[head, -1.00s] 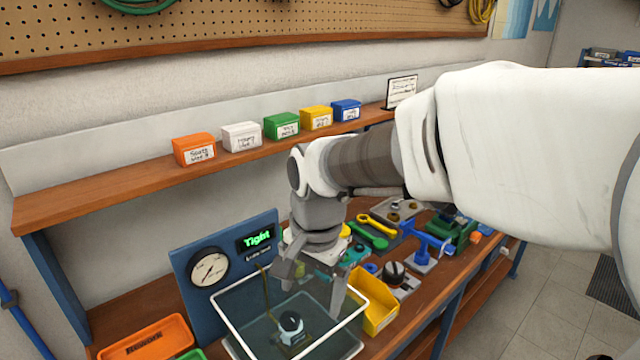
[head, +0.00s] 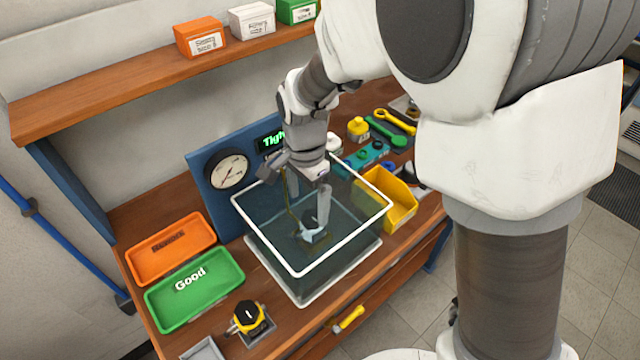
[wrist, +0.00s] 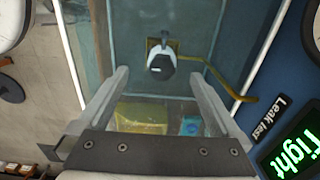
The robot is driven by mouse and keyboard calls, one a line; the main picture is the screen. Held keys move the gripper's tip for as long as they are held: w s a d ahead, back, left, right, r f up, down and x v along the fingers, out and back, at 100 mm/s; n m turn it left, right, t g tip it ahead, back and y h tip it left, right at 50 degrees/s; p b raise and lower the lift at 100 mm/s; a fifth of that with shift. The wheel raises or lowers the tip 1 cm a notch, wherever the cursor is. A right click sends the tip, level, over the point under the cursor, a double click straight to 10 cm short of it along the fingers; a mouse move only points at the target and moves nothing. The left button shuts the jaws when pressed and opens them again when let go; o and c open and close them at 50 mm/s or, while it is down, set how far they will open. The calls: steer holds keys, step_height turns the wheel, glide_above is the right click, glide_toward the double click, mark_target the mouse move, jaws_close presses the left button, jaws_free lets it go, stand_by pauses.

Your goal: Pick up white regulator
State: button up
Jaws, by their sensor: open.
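The white regulator (head: 311,229), with a dark knob, sits on a brass-coloured mount at the bottom of the clear water tank (head: 297,272). In the wrist view the regulator (wrist: 160,66) is near the centre, between the lines of my fingers and beyond their tips. My gripper (head: 298,190) points down over the tank, open and empty. In the head view one fingertip overlaps the tank interior close to the regulator; I cannot tell the exact height gap. My open fingers also show in the wrist view (wrist: 160,76).
A gauge panel (head: 203,165) reading "Tight" stands behind the tank. An orange tray (head: 150,262) and a green "Good" tray (head: 165,305) lie to the left. A yellow regulator (head: 248,318) stands in front; a yellow bin (head: 402,214) adjoins the tank's right side. A yellow-brown tube runs beside the regulator.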

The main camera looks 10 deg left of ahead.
mark_target(309, 220)
step_height(309, 220, down, 5)
steer(key=shift+r, duration=0.1)
steer(key=shift+w+d+f, duration=0.1)
steer(key=shift+w+f, duration=0.05)
steer(key=shift+f, duration=0.75)
steer(key=shift+w+f, duration=0.2)
steer(key=shift+f, duration=0.65)
steer(key=shift+w+d+f, duration=0.1)
steer(key=shift+w+f, duration=0.05)
steer(key=shift+f, duration=0.75)
jaws_close()
steer(key=shift+a+r, duration=0.1)
